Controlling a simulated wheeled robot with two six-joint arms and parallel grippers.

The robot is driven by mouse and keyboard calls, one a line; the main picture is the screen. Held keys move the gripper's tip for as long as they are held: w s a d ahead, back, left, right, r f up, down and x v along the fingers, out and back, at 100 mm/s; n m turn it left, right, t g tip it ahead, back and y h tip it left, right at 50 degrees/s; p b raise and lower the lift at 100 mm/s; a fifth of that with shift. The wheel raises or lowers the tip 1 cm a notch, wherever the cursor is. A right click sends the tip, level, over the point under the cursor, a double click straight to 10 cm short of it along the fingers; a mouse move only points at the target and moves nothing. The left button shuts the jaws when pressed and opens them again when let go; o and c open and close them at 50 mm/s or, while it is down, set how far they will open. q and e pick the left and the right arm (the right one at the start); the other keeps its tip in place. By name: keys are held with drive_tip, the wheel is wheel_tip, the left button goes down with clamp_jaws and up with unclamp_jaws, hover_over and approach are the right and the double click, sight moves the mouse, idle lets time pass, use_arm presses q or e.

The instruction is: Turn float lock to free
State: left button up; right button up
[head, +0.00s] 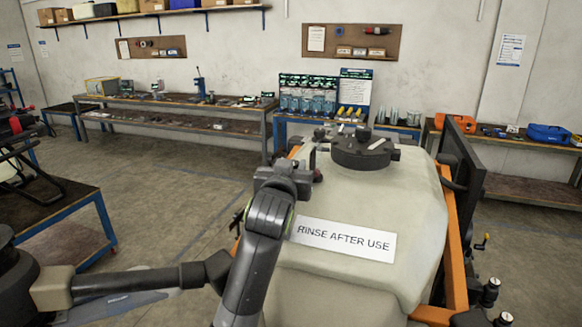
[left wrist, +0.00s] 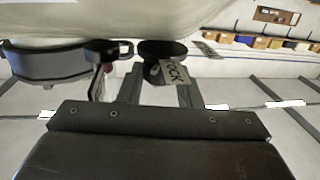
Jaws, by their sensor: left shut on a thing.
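The float lock, a small dark round knob (left wrist: 162,48) with a pale tag ending in "OCK" (left wrist: 175,72), sits on the pale tank (head: 365,225) in the left wrist view. My left gripper (head: 312,152) is beside the tank's large black lid (head: 365,150) in the head view. In the left wrist view its fingers (left wrist: 160,92) reach to the knob, shut on it. The grip contact is partly hidden by the tag. The knob's turned position cannot be read. My right gripper is not in view.
The tank carries a "RINSE AFTER USE" label (head: 345,240) and stands in an orange frame (head: 453,240). A dark panel (head: 460,190) rises at its right. Workbenches (head: 180,115) line the back wall. A blue-legged table (head: 60,220) stands at left; floor between is clear.

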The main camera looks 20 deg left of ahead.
use_arm(q)
drive_tip(key=o, duration=0.7)
drive_tip(key=shift+s+d+f+b, duration=0.15)
drive_tip(key=shift+s+b, duration=0.2)
drive_tip(key=shift+s, duration=0.2)
drive_tip(key=s+d+b, duration=0.1)
drive_tip(key=s+b, duration=0.4)
drive_tip(key=s, duration=1.1)
drive_tip(key=shift+s+d+b, duration=0.15)
drive_tip(key=shift+d+b, duration=0.2)
